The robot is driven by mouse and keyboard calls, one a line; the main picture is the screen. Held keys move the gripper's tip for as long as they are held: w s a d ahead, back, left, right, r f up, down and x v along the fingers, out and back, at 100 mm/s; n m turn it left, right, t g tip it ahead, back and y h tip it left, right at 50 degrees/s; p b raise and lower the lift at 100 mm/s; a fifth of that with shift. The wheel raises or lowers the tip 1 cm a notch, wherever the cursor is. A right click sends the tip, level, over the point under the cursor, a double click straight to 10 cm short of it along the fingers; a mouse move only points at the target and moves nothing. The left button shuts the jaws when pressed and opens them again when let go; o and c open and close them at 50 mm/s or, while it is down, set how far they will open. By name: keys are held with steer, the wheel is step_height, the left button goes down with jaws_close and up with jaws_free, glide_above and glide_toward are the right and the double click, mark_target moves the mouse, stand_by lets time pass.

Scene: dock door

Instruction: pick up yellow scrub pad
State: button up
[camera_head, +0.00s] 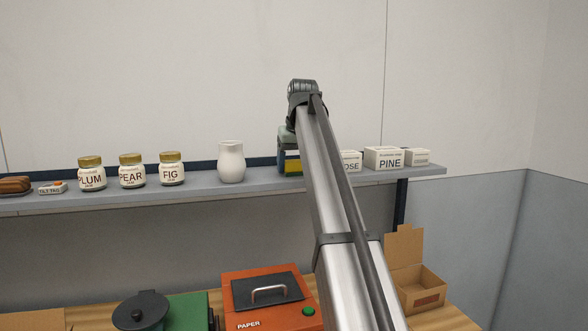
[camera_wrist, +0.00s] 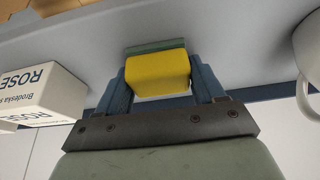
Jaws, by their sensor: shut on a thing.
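The yellow scrub pad (camera_wrist: 158,76) is a yellow block with a green layer along one side. In the wrist view it sits between the two blue fingers of my gripper (camera_wrist: 162,84), which is shut on it. My gripper (camera_head: 290,158) points down there, partly hidden by the arm. Whether the pad touches the shelf or is slightly above it, I cannot tell.
Below are an orange PAPER box (camera_head: 245,310) and an open carton (camera_head: 425,290).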

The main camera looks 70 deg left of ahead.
steer(key=c, duration=0.3)
steer(key=shift+c, duration=0.2)
